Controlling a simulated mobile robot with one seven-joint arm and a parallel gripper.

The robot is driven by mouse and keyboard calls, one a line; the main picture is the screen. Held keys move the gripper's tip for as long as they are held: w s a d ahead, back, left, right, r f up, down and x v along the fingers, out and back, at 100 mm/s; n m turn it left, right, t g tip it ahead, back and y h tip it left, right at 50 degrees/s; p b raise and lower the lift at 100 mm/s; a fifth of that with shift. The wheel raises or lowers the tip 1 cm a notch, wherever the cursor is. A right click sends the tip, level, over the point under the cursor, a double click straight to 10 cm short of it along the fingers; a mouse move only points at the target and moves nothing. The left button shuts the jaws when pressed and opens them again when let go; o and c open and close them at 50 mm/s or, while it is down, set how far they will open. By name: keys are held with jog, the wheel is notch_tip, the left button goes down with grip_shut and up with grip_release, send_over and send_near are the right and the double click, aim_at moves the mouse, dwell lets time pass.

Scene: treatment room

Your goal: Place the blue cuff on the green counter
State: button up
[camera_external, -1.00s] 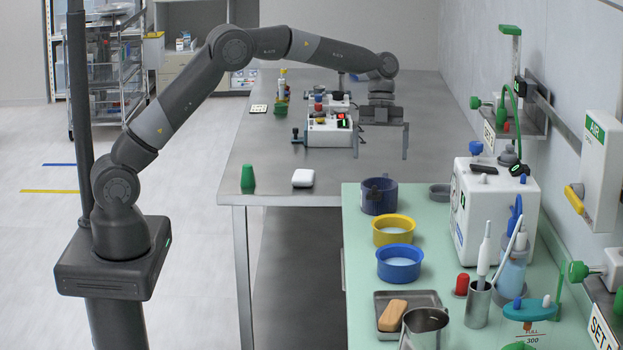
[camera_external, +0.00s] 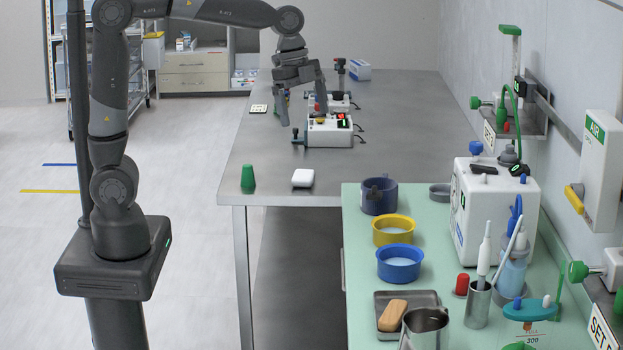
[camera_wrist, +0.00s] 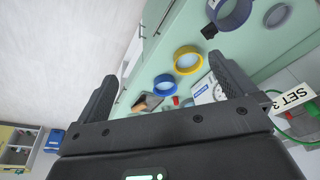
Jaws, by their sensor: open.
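The green counter (camera_external: 350,236) is at the front right. A dark blue cuff-like ring (camera_external: 379,200) with a black piece on its side sits at its far left corner. A brighter blue ring (camera_external: 399,267) sits nearer on the counter, with a yellow ring (camera_external: 393,233) between them. I cannot tell which blue ring is the named cuff. In the wrist view, the dark blue ring (camera_wrist: 245,14), yellow ring (camera_wrist: 180,68) and bright blue ring (camera_wrist: 158,88) show. My gripper (camera_external: 303,116) is open and empty, fingers pointing down, over the grey table, far from the rings.
On the grey table (camera_external: 400,115), white boxes with knobs (camera_external: 330,132) stand beside or below my gripper. A white device (camera_external: 495,210), a tray (camera_external: 386,325) and metal cups crowd the counter.

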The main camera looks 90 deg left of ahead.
jog(key=s+d+f+n+t, duration=0.1)
jog(key=s+n, duration=0.2)
jog(key=s, duration=0.4)
jog(key=s+d+f+n+t+y, duration=0.1)
jog(key=s+d+f+n, duration=0.1)
jog(key=s, duration=0.5)
jog(key=s+d+f+n+t, duration=0.1)
jog(key=s+d+n, duration=0.1)
jog(key=s+n, duration=0.2)
jog(key=s, duration=0.3)
jog(key=shift+s+f+y, duration=0.15)
jog(key=shift+f+y, duration=0.1)
jog(key=shift+y, duration=0.05)
